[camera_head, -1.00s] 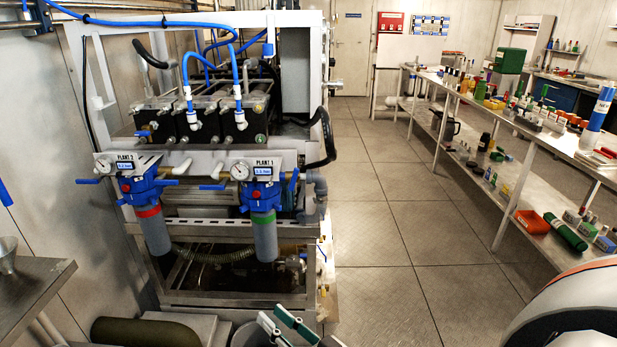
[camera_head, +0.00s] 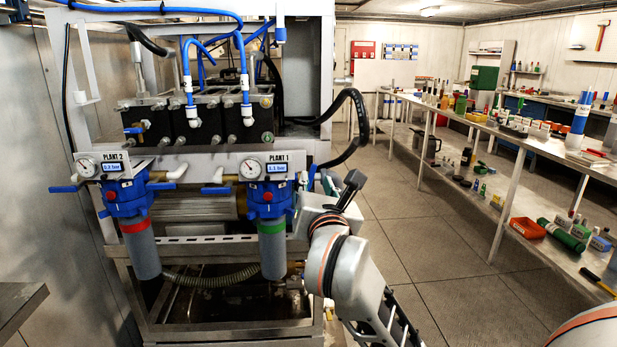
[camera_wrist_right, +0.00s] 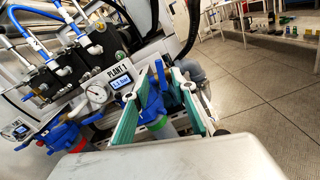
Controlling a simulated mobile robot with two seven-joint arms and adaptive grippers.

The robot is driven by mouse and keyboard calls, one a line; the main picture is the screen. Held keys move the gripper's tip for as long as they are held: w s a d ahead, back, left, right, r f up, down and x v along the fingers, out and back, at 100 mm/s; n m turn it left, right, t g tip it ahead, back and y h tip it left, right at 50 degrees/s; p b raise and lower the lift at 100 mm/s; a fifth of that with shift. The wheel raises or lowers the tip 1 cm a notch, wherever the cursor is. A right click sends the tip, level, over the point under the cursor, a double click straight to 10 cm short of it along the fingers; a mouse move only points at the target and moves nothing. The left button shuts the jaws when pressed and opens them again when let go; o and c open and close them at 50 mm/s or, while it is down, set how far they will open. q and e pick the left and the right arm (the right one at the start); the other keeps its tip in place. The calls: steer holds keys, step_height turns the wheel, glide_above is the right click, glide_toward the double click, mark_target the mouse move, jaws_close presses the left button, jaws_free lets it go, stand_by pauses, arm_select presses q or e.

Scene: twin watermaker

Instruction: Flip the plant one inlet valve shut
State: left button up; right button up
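The plant 1 unit has a blue filter housing (camera_head: 268,198) with a green ring, below a gauge and a lit display. A blue lever (camera_head: 215,190) lies level on its left. On its right, a blue handle (camera_head: 311,176) stands upright beside my right gripper (camera_head: 328,190). I cannot tell which is the inlet valve. In the right wrist view my right gripper (camera_wrist_right: 160,95) is open, its two teal-padded fingers apart. The blue handle (camera_wrist_right: 161,74) and part of the housing show between them; contact cannot be told. My left gripper is not in view.
The plant 2 housing (camera_head: 125,195) with a red ring hangs to the left. A black hose (camera_head: 355,120) loops just above and right of my right gripper. A long shelf (camera_head: 500,135) with bottles and boxes stands at the right, across open floor (camera_head: 440,240).

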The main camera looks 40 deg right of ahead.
mark_target(313, 172)
steer(key=b+x, duration=0.1)
steer(key=x, duration=0.5)
steer(key=shift+w+d+f, duration=0.15)
steer(key=shift+w, duration=0.2)
steer(key=shift+w+d, duration=0.2)
steer(key=shift+w, duration=0.1)
steer(key=shift+c, duration=0.2)
jaws_close()
